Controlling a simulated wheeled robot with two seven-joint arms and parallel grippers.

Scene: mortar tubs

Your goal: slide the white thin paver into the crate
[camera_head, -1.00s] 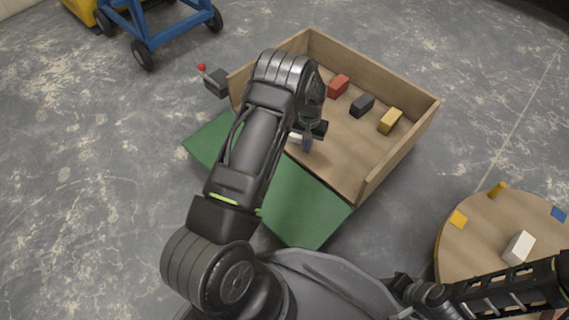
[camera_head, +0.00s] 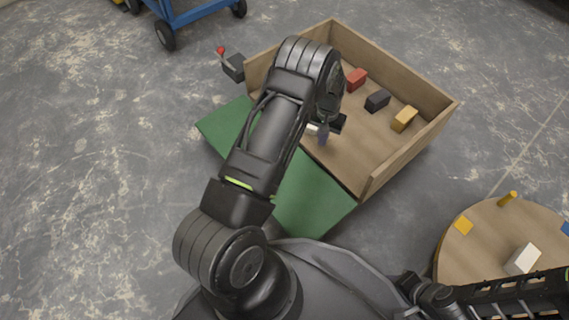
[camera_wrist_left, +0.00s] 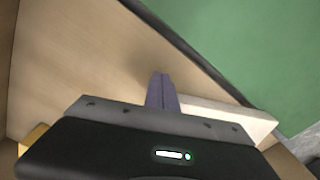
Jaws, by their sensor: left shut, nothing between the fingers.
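The white thin paver (camera_head: 312,127) shows only as a small strip beside my left fingers in the head view; my arm hides the rest. In the left wrist view the paver (camera_wrist_left: 232,117) lies right of the fingers, partly hidden by the gripper body, by the dark edge between wooden floor and green ramp. The wooden crate (camera_head: 405,153) has its low side towards the green ramp (camera_head: 312,200). My left gripper (camera_head: 323,136) is shut and empty, pointing down over the crate floor beside the paver; its fingers also show in the wrist view (camera_wrist_left: 162,91). My right gripper is out of view.
A red block (camera_head: 356,79), a dark block (camera_head: 377,100) and a yellow block (camera_head: 404,118) stand along the crate's far part. A round table (camera_head: 470,250) with a white block (camera_head: 522,260) stands at the lower right. A blue cart (camera_head: 195,14) is at the top left.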

